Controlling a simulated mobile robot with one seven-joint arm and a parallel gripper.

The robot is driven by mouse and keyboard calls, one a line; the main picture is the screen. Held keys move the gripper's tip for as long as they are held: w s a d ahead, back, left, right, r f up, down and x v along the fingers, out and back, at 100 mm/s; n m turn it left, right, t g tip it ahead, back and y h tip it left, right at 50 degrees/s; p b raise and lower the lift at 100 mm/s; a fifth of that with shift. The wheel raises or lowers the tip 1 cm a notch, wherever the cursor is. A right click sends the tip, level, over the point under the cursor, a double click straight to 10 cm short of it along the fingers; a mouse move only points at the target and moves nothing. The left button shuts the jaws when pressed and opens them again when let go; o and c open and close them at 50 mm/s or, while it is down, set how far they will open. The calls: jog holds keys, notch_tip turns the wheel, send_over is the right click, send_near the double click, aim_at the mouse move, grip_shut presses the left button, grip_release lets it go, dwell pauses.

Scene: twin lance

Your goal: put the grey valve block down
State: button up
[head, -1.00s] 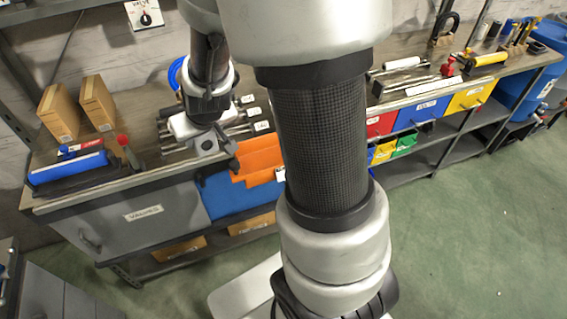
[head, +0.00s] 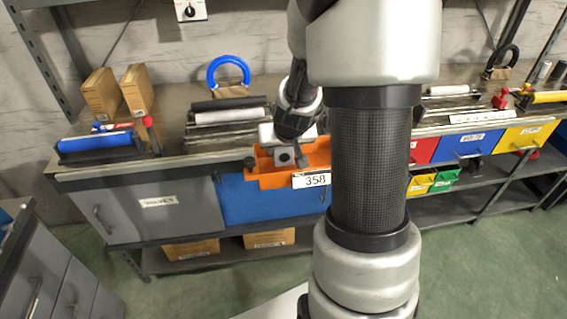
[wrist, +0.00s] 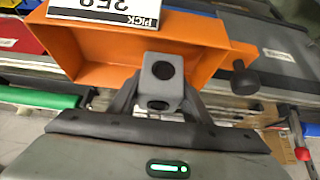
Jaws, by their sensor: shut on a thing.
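The grey valve block (head: 284,157) is a small cube with dark round holes. My gripper (wrist: 160,92) is shut on it, with a dark finger on each side of the block in the wrist view (wrist: 161,70). In the head view the block shows against the opening of an orange bin (head: 265,182), which carries a white "358" label (head: 311,180). In the wrist view the block overlaps the orange bin (wrist: 205,45). I cannot tell whether it touches the bin's floor or hangs above it.
A dark round knob (wrist: 243,78) sits close beside the bin. Left on the bench are a blue roller (head: 95,142), cardboard boxes (head: 102,95) and several bars. Red (head: 422,150), blue (head: 470,146) and yellow (head: 525,136) bins stand to the right. A grey drawer (head: 165,212) is below.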

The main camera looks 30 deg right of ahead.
aim_at(282, 158)
jog(key=shift+f+b, duration=0.6)
jog(key=shift+f, duration=1.1)
jog(key=shift+f, duration=0.2)
jog(key=o, duration=1.2)
jog(key=shift+r, duration=0.15)
